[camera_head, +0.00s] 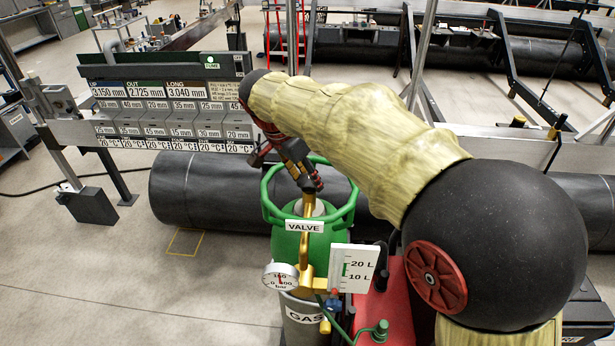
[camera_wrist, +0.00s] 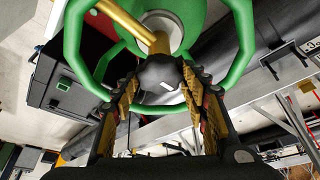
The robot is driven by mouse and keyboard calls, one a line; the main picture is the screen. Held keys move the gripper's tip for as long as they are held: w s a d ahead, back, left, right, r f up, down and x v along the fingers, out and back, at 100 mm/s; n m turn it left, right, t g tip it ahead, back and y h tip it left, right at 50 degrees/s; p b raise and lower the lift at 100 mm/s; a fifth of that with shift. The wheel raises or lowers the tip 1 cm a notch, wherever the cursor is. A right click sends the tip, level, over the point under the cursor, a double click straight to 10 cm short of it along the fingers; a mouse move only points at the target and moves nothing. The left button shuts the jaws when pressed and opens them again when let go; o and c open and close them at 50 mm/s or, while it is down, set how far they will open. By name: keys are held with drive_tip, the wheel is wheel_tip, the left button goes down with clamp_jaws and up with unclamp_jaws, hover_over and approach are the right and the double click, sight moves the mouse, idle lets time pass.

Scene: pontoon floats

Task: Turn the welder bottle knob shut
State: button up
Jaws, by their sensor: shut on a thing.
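The gas bottle has a green top (camera_head: 285,245) with a green guard ring (camera_head: 348,213) and a VALVE label. Its lower body is grey with a GAS label. My gripper (camera_head: 311,186) reaches down inside the guard ring, over the brass valve (camera_head: 308,205). In the wrist view, a dark rounded knob (camera_wrist: 165,72) with a short white mark sits on the brass stem (camera_wrist: 127,20). My gripper (camera_wrist: 160,80) is shut on this knob, one finger on each side. In the head view, the gripper hides most of the knob.
A pressure gauge (camera_head: 281,276) and a white 20 L/10 L scale plate (camera_head: 354,267) stick out in front of the bottle. A red body (camera_head: 395,305) stands to the right. Black pipes (camera_head: 205,190) lie behind, below a grey display board (camera_head: 170,115). The left floor is mostly clear.

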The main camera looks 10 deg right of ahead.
idle(0.4)
drive_tip(key=o, duration=1.1)
drive_tip(key=shift+o, duration=0.3)
drive_tip(key=v, duration=1.2)
drive_tip(key=shift+w, duration=0.15)
